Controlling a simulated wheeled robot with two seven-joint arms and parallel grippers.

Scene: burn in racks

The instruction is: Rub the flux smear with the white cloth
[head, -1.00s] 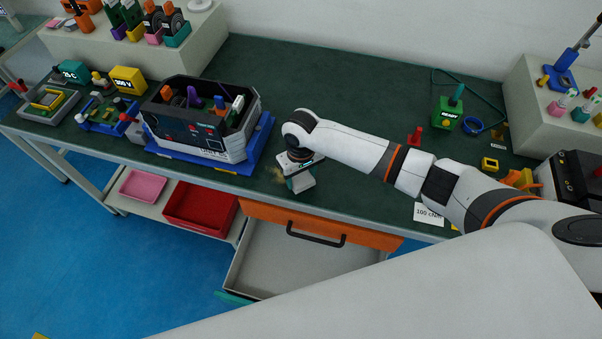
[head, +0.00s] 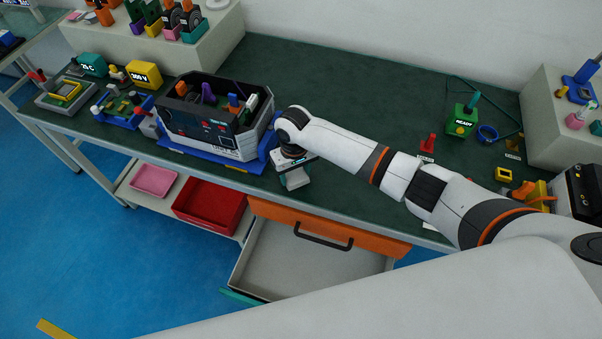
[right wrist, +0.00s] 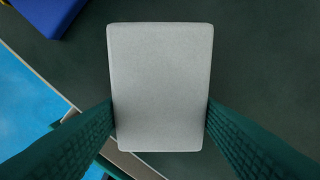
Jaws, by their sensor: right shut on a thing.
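The white cloth (right wrist: 160,85) shows as a pale grey-white block with rounded corners in the right wrist view. My right gripper (head: 295,178) is shut on it, with one green finger at each side. In the head view the gripper points down at the front edge of the green bench top, just right of the blue base under the dark open-topped unit. I cannot tell whether the cloth touches the bench. The flux smear does not show in either view now; the gripper and cloth may cover it. My left gripper is not in view.
The dark unit (head: 212,128) with coloured parts stands close left of the gripper. An open drawer (head: 300,265) juts out below the bench front. A green READY block (head: 462,120) and a red peg (head: 428,143) stand to the right.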

